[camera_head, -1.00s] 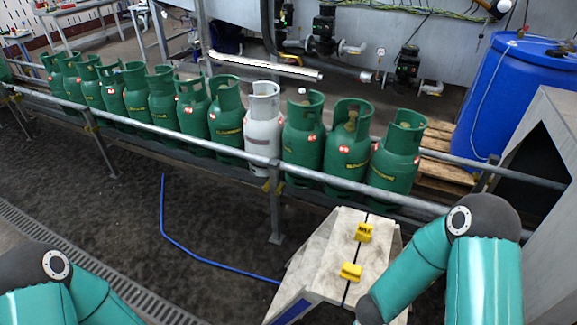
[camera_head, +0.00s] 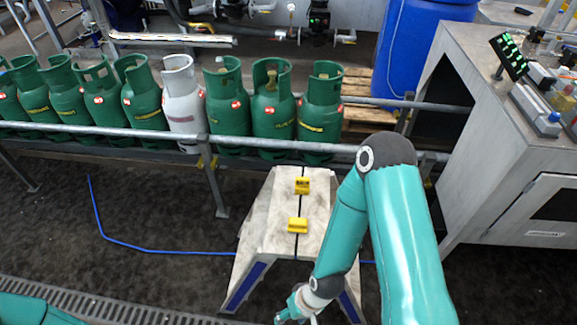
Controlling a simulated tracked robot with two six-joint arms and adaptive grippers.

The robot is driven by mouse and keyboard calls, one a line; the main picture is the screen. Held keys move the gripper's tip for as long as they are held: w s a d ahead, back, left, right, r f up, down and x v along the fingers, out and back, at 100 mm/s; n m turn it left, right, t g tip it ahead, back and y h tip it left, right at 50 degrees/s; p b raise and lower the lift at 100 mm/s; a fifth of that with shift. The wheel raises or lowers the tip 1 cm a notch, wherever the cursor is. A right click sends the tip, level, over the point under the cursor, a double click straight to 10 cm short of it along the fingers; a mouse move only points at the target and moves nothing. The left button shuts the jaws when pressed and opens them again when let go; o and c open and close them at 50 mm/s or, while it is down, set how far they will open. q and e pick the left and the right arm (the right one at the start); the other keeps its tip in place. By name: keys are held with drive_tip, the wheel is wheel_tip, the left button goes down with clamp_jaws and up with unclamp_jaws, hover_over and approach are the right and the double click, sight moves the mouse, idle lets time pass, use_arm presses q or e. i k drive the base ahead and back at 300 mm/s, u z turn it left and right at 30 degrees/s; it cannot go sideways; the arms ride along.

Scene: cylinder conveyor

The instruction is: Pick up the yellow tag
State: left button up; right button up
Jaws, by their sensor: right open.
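Two yellow tags lie on top of a pale, worn stand (camera_head: 262,225). The farther yellow tag (camera_head: 302,186) is near the stand's back end, and the nearer yellow tag (camera_head: 297,226) is closer to me. A dark line runs along the stand's top beneath them. My right gripper (camera_head: 297,310) is at the bottom of the view, in front of the stand and below the nearer tag, apart from both tags. It is open, and its fingertips are partly cut off by the frame edge. My left gripper is out of view; only part of my left arm shows at the bottom left.
A metal rail (camera_head: 100,130) runs behind the stand, with several green cylinders and one white cylinder (camera_head: 183,105) behind it. A grey cabinet (camera_head: 500,140) stands at the right. A blue hose (camera_head: 120,241) lies on otherwise clear floor at the left.

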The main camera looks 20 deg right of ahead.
sight(302, 184)
drive_tip(key=z, duration=0.9)
drive_tip(key=i, duration=0.15)
drive_tip(key=u, duration=2.6)
drive_tip(key=k, duration=1.55)
drive_tip(key=z, duration=0.6)
drive_tip(key=i, duration=1)
drive_tip(key=z, duration=0.05)
